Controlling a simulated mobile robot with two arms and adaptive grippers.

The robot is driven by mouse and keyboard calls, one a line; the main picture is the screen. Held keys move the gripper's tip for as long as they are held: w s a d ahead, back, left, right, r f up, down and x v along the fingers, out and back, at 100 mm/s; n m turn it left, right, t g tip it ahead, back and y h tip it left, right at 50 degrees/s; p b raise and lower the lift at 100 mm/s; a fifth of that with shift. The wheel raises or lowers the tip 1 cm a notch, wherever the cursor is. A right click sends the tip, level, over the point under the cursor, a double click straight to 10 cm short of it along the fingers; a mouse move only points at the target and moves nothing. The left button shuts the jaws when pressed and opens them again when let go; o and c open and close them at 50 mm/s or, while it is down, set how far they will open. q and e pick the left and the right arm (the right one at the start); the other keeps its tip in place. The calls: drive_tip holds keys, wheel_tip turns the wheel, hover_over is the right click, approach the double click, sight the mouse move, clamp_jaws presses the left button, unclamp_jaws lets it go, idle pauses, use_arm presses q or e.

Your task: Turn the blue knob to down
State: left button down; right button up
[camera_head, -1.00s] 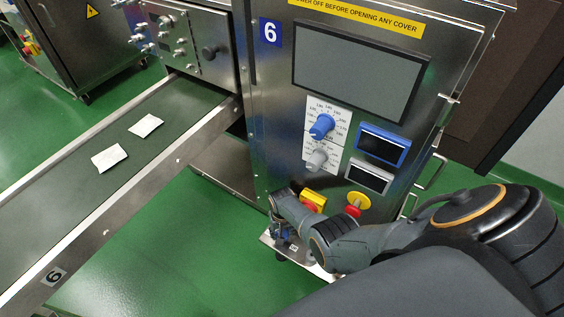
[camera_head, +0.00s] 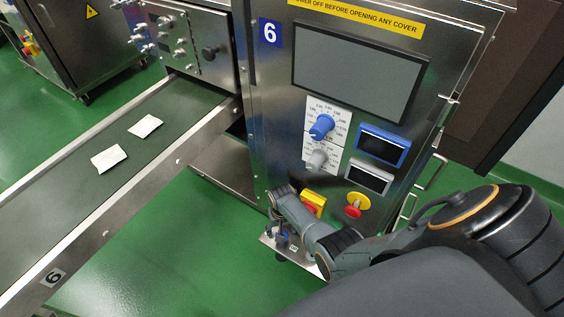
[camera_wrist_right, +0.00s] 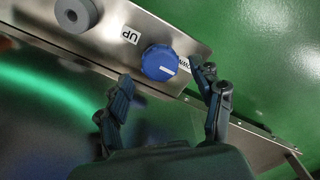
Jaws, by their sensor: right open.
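The small blue knob (camera_wrist_right: 159,63) sits on a narrow metal plate (camera_wrist_right: 196,45) in the right wrist view. A white UP label (camera_wrist_right: 131,36) is to its upper left, and a partly hidden DOWN label (camera_wrist_right: 184,66) is at its right. A short white mark on the knob lies toward its lower right, on the DOWN side. My right gripper (camera_wrist_right: 161,74) is open, with one finger to each side just below the knob; I cannot tell whether either touches it. In the head view my right gripper (camera_head: 279,236) is small over the plate. My left gripper is not in view.
A grey knob (camera_wrist_right: 76,14) is left of the blue one. The machine panel has a large blue dial (camera_head: 321,126), a grey dial (camera_head: 316,160) and a red emergency button (camera_head: 354,206). A conveyor (camera_head: 85,190) with two white packets runs at left.

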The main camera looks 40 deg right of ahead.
drive_tip(key=shift+r, duration=2.6)
drive_tip(key=shift+w, duration=0.1)
